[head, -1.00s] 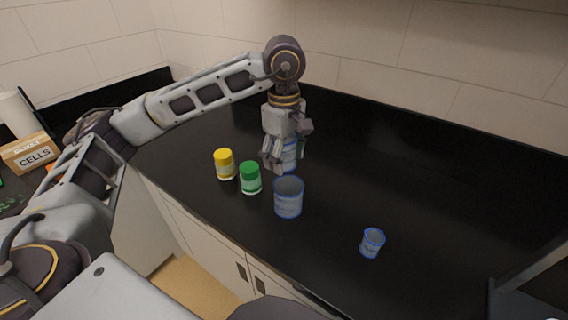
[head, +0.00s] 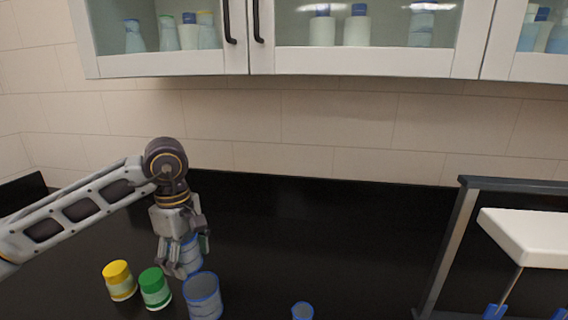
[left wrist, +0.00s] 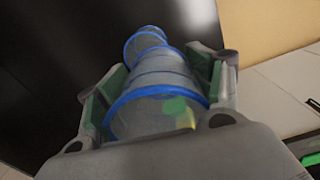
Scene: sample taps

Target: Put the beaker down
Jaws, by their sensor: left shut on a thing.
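My left gripper (head: 183,256) is shut on a clear, blue-rimmed beaker (head: 193,253) at the lower left of the head view. The fingers hide part of this beaker. It is upright and low over the black counter; I cannot tell whether its base touches. In the left wrist view the held beaker (left wrist: 155,88) sits between both fingers of the gripper (left wrist: 157,82), with other blue-rimmed glassware (left wrist: 144,40) beyond it. A larger blue-rimmed beaker (head: 203,297) stands just in front of the gripper. My right gripper is not in view.
A small beaker (head: 302,311) is at the bottom edge. A stand with a white top (head: 525,235) is at right. The counter (head: 330,240) between is clear.

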